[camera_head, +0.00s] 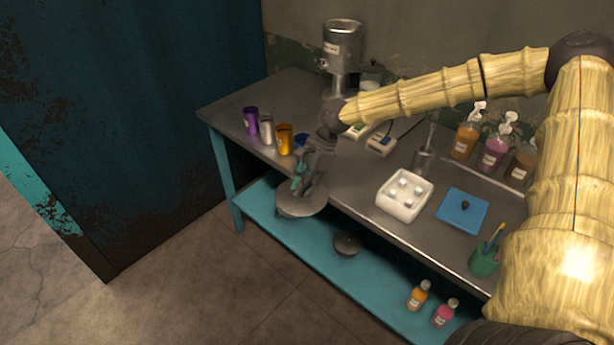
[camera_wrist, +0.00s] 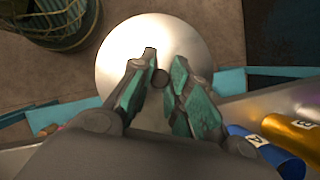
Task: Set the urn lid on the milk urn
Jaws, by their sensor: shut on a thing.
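The urn lid (camera_head: 302,204) is a round grey metal disc. It hangs in front of the bench's front edge, above the teal lower shelf. My gripper (camera_head: 298,185) is over it with its fingers pointing down. In the wrist view the lid (camera_wrist: 185,45) is a bright silver disc with a small dark knob (camera_wrist: 160,78) at its middle. My gripper (camera_wrist: 158,88) is shut on that knob. What looks like the milk urn (camera_head: 342,45) is an upright steel cylinder with a label, raised at the back of the bench, well away from the lid.
Purple (camera_head: 250,120), silver (camera_head: 266,130) and orange (camera_head: 284,139) cups stand at the bench's left front, close to my gripper. A white tray (camera_head: 390,207), blue lid (camera_head: 462,209) and pump bottles (camera_head: 493,154) are to the right. A dark round object (camera_head: 346,243) sits on the lower shelf.

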